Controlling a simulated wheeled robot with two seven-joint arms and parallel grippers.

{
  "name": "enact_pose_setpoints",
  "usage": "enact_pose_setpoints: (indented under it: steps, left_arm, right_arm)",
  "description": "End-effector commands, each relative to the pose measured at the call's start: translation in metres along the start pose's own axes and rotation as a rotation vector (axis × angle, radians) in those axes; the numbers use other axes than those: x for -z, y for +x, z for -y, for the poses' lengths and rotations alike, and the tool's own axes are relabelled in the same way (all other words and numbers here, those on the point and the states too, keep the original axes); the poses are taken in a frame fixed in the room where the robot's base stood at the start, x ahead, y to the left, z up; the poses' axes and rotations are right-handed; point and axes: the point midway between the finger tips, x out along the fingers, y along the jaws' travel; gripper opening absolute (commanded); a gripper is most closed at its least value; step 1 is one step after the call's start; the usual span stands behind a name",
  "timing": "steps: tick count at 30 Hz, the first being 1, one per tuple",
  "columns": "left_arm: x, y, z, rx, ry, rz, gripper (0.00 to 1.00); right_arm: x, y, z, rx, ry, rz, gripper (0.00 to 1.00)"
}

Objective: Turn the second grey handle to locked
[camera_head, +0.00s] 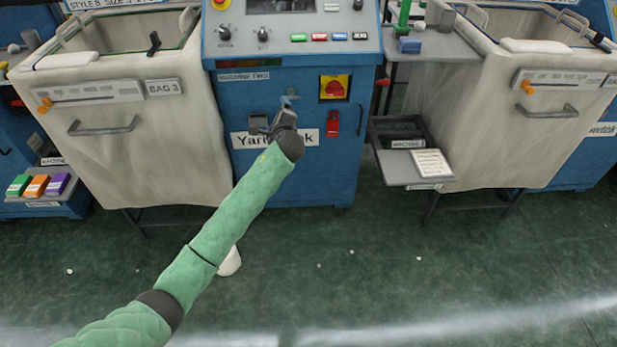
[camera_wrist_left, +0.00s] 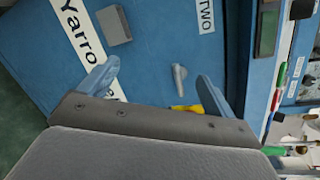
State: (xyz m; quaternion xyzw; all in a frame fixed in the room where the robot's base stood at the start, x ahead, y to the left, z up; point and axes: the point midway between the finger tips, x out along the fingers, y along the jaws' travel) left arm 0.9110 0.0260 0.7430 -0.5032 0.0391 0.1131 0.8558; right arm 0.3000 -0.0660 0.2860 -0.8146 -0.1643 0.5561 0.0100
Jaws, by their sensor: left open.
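A small light-grey handle (camera_wrist_left: 180,85) is on the blue front panel of the machine marked "Two". It lies roughly sideways, parallel to the lettering. In the head view, the handle (camera_head: 291,97) shows just above my left gripper (camera_head: 286,112). The left gripper also shows in the wrist view (camera_wrist_left: 157,72), with its two blue-grey fingers spread wide. The handle appears between the finger lines, nearer the right finger. The jaws are open and empty, and I see no contact. I cannot read any locked or unlocked marking. My right gripper is out of view.
A yellow plate with a red switch (camera_head: 334,87) is right of the handle, with a red item (camera_head: 333,123) below. A grey box (camera_head: 257,121) is to the left. Fabric bins (camera_head: 140,140) (camera_head: 500,135) stand either side. A grey shelf (camera_head: 400,166) juts out right.

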Motion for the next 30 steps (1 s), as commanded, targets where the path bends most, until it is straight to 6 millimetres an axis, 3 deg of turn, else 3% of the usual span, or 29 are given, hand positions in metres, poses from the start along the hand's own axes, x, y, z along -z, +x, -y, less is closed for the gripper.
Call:
enact_pose_setpoints:
  steps: [6, 13, 22, 30]
  left_arm:
    - [0.013, 0.018, -0.003, 0.122, 0.513, 0.031, 0.90]
    - [0.021, 0.015, 0.016, 0.231, 0.905, 0.066, 0.90]
    - [0.022, 0.019, 0.019, 0.238, 1.062, 0.083, 0.90]
    - [0.024, 0.052, 0.027, 0.238, 1.060, 0.083, 0.90]
  right_arm:
    - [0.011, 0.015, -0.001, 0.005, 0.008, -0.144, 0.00]
    - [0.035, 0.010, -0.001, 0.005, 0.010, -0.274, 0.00]
    - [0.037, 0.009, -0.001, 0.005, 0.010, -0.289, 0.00]
    - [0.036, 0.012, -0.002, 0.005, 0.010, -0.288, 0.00]
